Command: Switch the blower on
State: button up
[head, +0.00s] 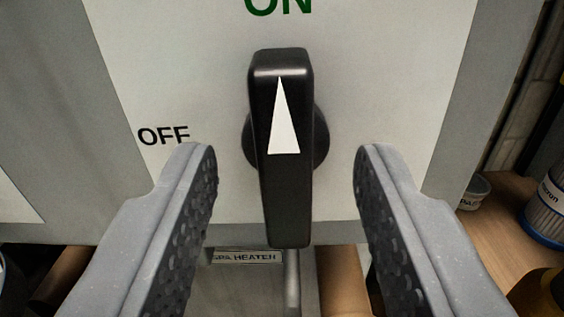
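A black rotary switch handle (286,190) with a white arrow stands upright on a white label plate (380,60). Its arrow points up at the green word "ON" at the top edge, which is partly cut off. The black word "OFF" is printed to the left of the switch. My gripper (286,165) is open, with one grey textured finger on each side of the handle. A gap shows between the handle and each finger.
A small label reading "SPA HEATER" (245,257) and a grey pipe (293,280) are below the switch box. At the right, a wooden shelf (500,215) holds a small tin (474,191) and a blue-and-white container (548,205).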

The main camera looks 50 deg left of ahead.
jog(key=shift+r, duration=0.1)
dwell(0.3)
jog(key=b+v, duration=0.4)
jog(key=v, duration=0.3)
jog(key=shift+r, duration=0.1)
